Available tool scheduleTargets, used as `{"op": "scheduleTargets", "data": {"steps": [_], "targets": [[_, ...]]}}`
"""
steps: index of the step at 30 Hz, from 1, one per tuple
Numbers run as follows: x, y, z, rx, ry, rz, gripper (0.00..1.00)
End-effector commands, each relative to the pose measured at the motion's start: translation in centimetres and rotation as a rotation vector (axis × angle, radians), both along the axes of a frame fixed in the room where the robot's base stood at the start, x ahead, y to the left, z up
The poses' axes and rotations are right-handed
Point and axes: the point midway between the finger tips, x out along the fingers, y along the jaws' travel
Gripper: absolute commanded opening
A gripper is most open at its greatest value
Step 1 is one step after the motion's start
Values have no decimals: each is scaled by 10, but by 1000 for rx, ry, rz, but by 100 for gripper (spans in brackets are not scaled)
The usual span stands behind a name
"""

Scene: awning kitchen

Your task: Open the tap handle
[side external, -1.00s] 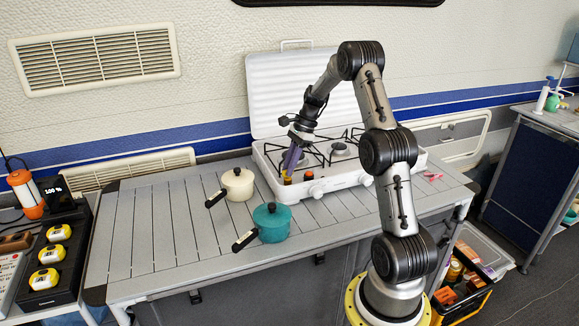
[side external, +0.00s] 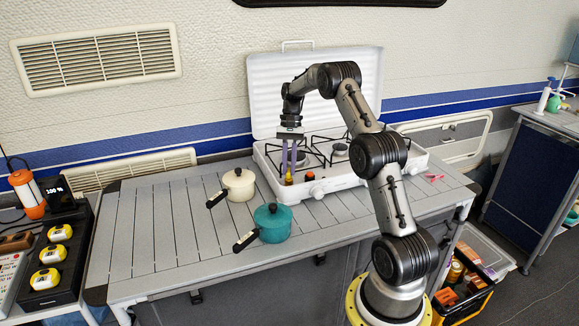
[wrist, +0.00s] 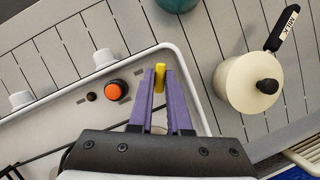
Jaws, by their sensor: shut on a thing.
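The yellow tap handle (wrist: 160,76) shows in the wrist view between the tips of my gripper's purple fingers, at the rim of the white stove (wrist: 182,78). My gripper (wrist: 160,84) is shut on this handle, and the fingers hide part of it. In the side external view my gripper (side external: 290,168) points straight down at the front left corner of the stove (side external: 335,185). The tap handle (side external: 289,177) is a small yellow patch there at the fingertips.
An orange button (wrist: 116,90) sits beside my fingers on the stove's front strip, with white knobs (wrist: 103,58) further along. A cream pot (side external: 238,185) and a teal pot (side external: 272,223) stand on the slatted table left of the stove. The raised lid (side external: 262,95) stands behind.

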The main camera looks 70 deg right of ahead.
Motion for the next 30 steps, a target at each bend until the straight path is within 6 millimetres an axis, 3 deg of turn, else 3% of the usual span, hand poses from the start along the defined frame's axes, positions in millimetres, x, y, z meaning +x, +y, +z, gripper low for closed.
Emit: {"op": "scheduleTargets", "data": {"steps": [15,30], "targets": [[3,0,2,-5,-2,396,0],[3,0,2,-5,-3,506,0]]}}
